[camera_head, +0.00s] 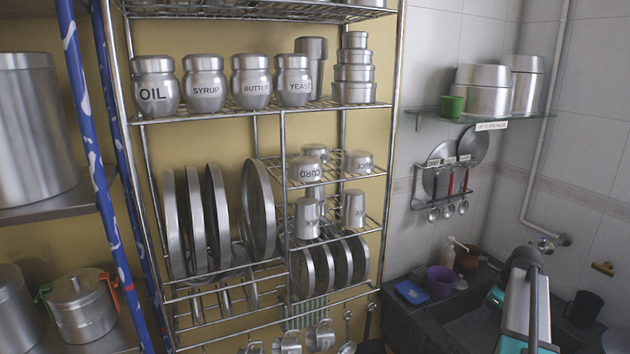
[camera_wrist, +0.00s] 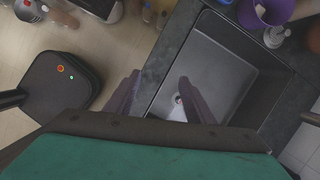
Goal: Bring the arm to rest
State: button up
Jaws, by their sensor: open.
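My arm (camera_head: 526,305) shows at the lower right of the head view, raised in front of the dark sink counter. My gripper (camera_wrist: 158,97) shows in the wrist view with its two dark fingers spread apart. Nothing is between the fingers. It points down over the left side of the sink basin and the counter edge, apart from both. The fingertips are not clearly seen in the head view.
A sink (camera_wrist: 222,75) set in a dark counter (camera_head: 420,322) lies below. A purple bowl (camera_head: 440,280) and a blue box (camera_head: 411,292) stand on the counter. A wire rack (camera_head: 390,150) with steel canisters and plates stands left. A glass shelf (camera_head: 430,113) hangs above.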

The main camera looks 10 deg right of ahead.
jog(key=s+a+f+n+g+b, duration=0.1)
jog(key=s+a+f+n+g, duration=0.3)
jog(key=a+f, duration=0.65)
jog(key=s+a+f+n+t+b, duration=0.1)
jog(key=a+f+n+b, duration=0.1)
jog(key=a+f+n, duration=0.6)
jog(key=s+a+f+n+g+b, duration=0.1)
jog(key=s+a+f+n+g, duration=0.15)
jog(key=a+f, duration=1)
jog(key=s+a+f+n+g+b, duration=0.1)
jog(key=s+a+f+n, duration=0.3)
jog(key=s, duration=0.4)
jog(key=s+a+f+n+g+h+b, duration=0.1)
jog(key=s+a+f+n, duration=0.4)
jog(key=s, duration=0.4)
jog(key=s+a+f+n+g+b, duration=0.1)
jog(key=s+a+f+n+b, duration=0.1)
jog(key=s+a+f+n, duration=0.2)
jog(key=s+f+n, duration=0.2)
jog(key=s+f, duration=0.2)
jog(key=shift+s+a+f+h, duration=0.15)
jog(key=shift+a+f+h, duration=0.15)
jog(key=shift+a, duration=0.1)
jog(key=c, duration=0.5)
jog(key=shift+o, duration=0.2)
jog(key=shift+d, duration=0.15)
